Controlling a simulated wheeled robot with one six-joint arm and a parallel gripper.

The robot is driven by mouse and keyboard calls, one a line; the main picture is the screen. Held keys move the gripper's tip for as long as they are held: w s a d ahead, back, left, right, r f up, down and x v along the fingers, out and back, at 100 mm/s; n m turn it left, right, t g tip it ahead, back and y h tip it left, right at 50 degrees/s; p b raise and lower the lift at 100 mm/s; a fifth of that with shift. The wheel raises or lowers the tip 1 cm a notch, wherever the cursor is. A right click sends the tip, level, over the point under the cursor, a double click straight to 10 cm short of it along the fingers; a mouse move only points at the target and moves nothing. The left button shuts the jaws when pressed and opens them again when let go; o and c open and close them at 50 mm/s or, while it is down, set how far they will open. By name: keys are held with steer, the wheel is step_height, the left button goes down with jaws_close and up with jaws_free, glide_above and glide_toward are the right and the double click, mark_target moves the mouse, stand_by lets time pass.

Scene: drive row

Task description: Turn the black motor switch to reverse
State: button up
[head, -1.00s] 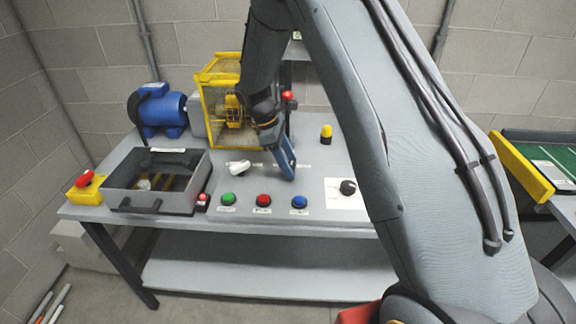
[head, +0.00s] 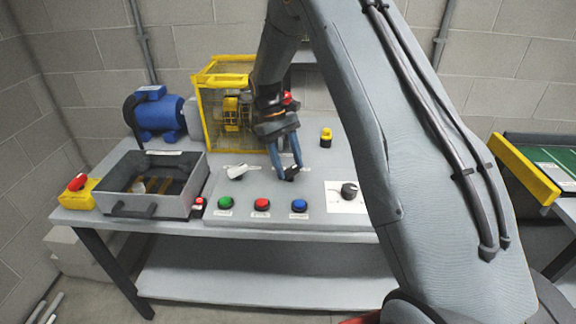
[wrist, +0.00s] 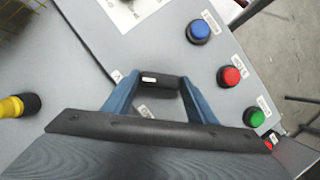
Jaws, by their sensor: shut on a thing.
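The black motor switch (head: 291,173) is on the grey sloped panel, above the blue button. It also shows in the wrist view (wrist: 160,82) as a short black handle bar with a white mark, lying crosswise between the fingers. My gripper (head: 287,168) reaches down to it from above, with one blue finger on each side. In the wrist view my gripper (wrist: 158,80) is shut on the bar's two ends. Small labels lie beside the switch; their words are too small to read.
Green (head: 225,202), red (head: 262,204) and blue (head: 299,205) buttons line the front. A black knob (head: 349,190) is at right.

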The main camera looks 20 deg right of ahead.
stand_by(0.5)
steer(key=o, duration=1.1)
steer(key=shift+c, duration=0.2)
steer(key=b+v, duration=0.2)
steer(key=v, duration=0.6)
steer(key=shift+d, duration=0.1)
steer(key=s+f+m+t+y, duration=0.1)
steer(key=s+m+t, duration=0.1)
steer(key=s, duration=1.2)
steer(key=s+d+f+m+t+y, duration=0.1)
steer(key=s+f+m+t, duration=0.1)
steer(key=s, duration=1.2)
steer(key=shift+s+d+m+t, duration=0.25)
steer(key=shift+s+m+t, duration=0.15)
steer(key=shift+m, duration=0.4)
